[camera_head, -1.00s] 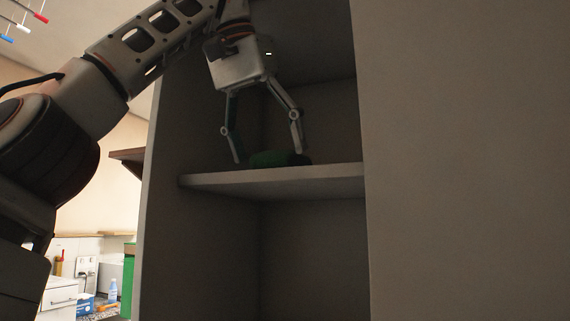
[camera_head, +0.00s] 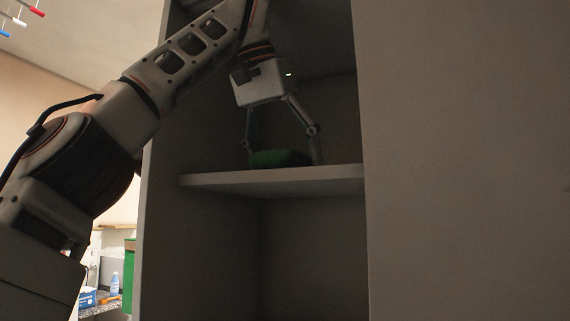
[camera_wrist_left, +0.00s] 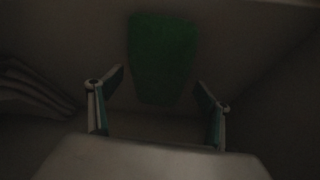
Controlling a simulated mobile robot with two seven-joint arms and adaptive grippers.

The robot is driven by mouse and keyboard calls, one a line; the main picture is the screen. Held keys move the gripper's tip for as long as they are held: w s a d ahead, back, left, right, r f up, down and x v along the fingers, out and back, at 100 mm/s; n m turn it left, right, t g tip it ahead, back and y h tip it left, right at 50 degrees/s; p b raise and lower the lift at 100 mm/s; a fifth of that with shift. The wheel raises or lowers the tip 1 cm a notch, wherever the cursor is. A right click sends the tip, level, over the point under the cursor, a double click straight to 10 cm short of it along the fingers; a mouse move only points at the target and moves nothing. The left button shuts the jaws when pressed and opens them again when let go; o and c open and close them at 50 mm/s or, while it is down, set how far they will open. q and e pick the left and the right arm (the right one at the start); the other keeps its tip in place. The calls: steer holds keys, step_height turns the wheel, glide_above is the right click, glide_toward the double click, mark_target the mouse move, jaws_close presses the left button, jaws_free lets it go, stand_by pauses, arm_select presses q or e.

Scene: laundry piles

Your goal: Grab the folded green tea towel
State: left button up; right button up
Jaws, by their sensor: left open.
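The folded green tea towel (camera_head: 278,158) lies on a shelf of the cabinet, dim in shadow. In the left wrist view it is a dark green oblong (camera_wrist_left: 162,58), beyond and between the two fingers. My left gripper (camera_head: 284,160) points down inside the cabinet, with its fingers spread wide around the towel. In the head view one finger is at the towel's left, partly behind it, and the other at its right. In the left wrist view the gripper (camera_wrist_left: 160,85) is open with nothing pinched. My right gripper is not in view.
The shelf (camera_head: 290,180) has a front edge just below the towel. The cabinet's left side panel (camera_head: 154,230) and the broad right panel (camera_head: 465,170) bound the opening.

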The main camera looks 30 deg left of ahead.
arm_select(q)
steer(key=shift+f, duration=0.25)
stand_by(0.4)
steer(key=c, duration=1.2)
